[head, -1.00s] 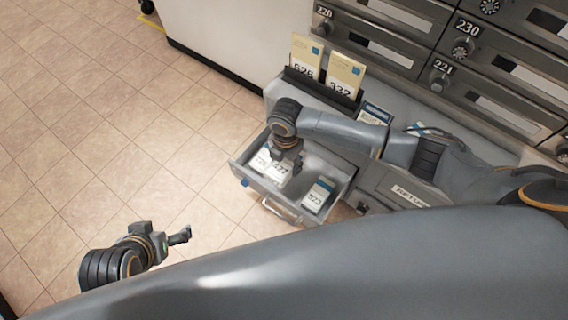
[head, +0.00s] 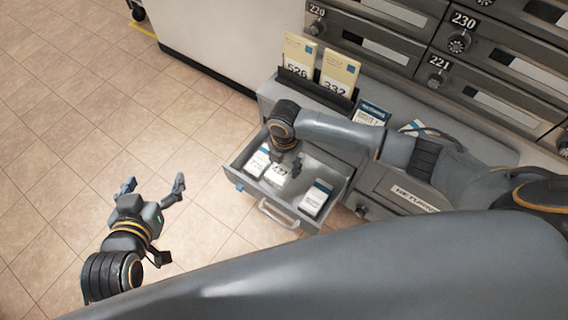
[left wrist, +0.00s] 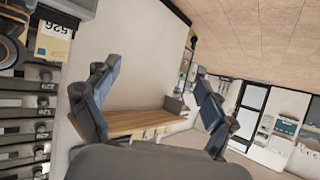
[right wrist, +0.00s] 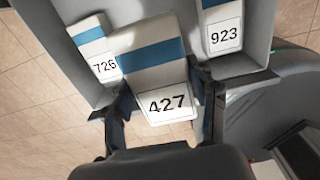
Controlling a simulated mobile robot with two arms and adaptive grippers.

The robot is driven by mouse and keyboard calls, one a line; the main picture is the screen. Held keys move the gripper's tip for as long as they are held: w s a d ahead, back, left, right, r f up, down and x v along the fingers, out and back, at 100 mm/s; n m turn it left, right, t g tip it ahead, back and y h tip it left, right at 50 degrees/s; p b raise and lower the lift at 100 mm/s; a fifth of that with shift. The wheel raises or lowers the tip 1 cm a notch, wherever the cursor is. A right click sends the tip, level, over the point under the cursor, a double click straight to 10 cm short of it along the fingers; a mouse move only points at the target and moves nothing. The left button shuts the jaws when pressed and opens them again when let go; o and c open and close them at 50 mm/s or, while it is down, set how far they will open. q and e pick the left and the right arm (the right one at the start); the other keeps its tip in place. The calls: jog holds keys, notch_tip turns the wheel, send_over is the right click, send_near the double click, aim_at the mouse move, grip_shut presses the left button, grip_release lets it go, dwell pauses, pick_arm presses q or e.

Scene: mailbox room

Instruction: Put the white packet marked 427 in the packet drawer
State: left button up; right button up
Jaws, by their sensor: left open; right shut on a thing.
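The white packet marked 427 (right wrist: 160,72) has a blue band and is held upright between the fingers of my right gripper (right wrist: 164,92). In the head view the packet (head: 275,175) is at the open packet drawer (head: 248,194), beside packet 726 (head: 257,160). My right gripper (head: 284,163) covers its upper part there. I cannot tell whether the packet touches the drawer floor. Packet 923 (head: 316,199) stands at the drawer's right side. My left gripper (head: 153,186) is open and empty, over the floor left of the drawer; its spread fingers show in the left wrist view (left wrist: 152,76).
Behind the drawer, a rack holds yellow packets 526 (head: 299,54) and 332 (head: 339,72). Grey mailboxes (head: 440,70) rise at the back right. A returns compartment (head: 405,193) is right of the drawer. The tiled floor (head: 90,130) at left is clear.

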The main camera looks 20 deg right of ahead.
jog(key=f, duration=0.1)
jog(key=f+b, duration=0.2)
jog(key=f, duration=0.1)
jog(key=shift+w+d, duration=0.25)
jog(key=shift+d, duration=0.05)
jog(key=f, duration=0.1)
jog(key=f+b, duration=0.2)
jog(key=shift+w+d+f, duration=0.2)
jog(key=shift+w+d, duration=0.05)
jog(key=shift+d, duration=0.05)
pick_arm(q)
notch_tip(320, 180, up, 18)
jog(key=w+d+t+h, duration=0.1)
jog(key=d+t+h, duration=0.2)
jog(key=t, duration=0.8)
jog(key=shift+m+h, duration=0.3)
jog(key=shift+h, duration=0.1)
pick_arm(e)
jog(key=shift+f, duration=0.2)
jog(key=o, duration=1.3)
jog(key=shift+r, duration=0.1)
notch_tip(320, 180, up, 12)
jog(key=shift+f, duration=0.1)
